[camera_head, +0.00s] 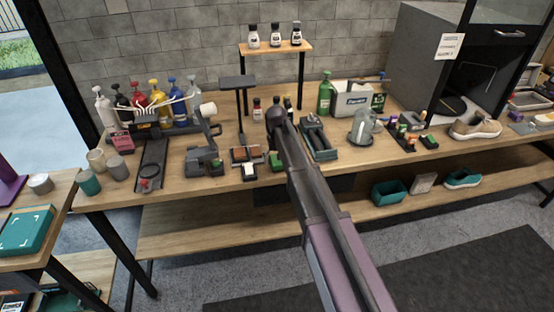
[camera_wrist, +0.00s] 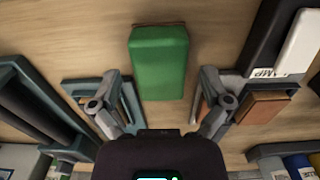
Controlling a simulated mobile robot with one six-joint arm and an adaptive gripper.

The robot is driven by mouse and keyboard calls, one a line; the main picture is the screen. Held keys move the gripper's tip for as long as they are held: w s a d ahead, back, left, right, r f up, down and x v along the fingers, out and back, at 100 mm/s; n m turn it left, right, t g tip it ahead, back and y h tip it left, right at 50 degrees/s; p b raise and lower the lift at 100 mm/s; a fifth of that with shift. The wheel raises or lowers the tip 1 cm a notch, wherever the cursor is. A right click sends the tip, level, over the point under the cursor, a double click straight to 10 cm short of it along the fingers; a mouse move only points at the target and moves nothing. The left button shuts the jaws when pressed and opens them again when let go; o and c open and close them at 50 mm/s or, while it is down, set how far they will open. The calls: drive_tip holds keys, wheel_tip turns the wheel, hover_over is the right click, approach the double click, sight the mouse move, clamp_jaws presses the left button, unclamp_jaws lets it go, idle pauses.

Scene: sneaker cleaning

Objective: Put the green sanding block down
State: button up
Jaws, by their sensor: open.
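The green sanding block (camera_wrist: 160,62) lies on the wooden workbench top in the wrist view, between and just beyond my fingers. My gripper (camera_wrist: 158,92) is open, with one finger on each side and clear gaps to the block. Nothing is held in it. In the head view a small green patch of the block (camera_head: 276,161) shows beside my arm, at the front of the bench. My arm hides most of the gripper there.
In the wrist view, a dark tray with a brown block (camera_wrist: 264,107) sits right of my gripper, and a grey-green tray (camera_wrist: 45,118) is at left. In the head view, a dark green tray (camera_head: 318,140) and a glass jar (camera_head: 362,127) stand right of my arm.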

wheel_tip(320, 180, up, 11)
drive_tip(key=p, duration=1)
drive_tip(key=shift+s, duration=0.1)
idle(0.6)
drive_tip(key=s+d+m, duration=0.3)
drive_tip(key=s+d, duration=2)
drive_tip(key=s, duration=0.2)
drive_tip(key=shift+s+d, duration=0.15)
drive_tip(key=shift+s, duration=0.2)
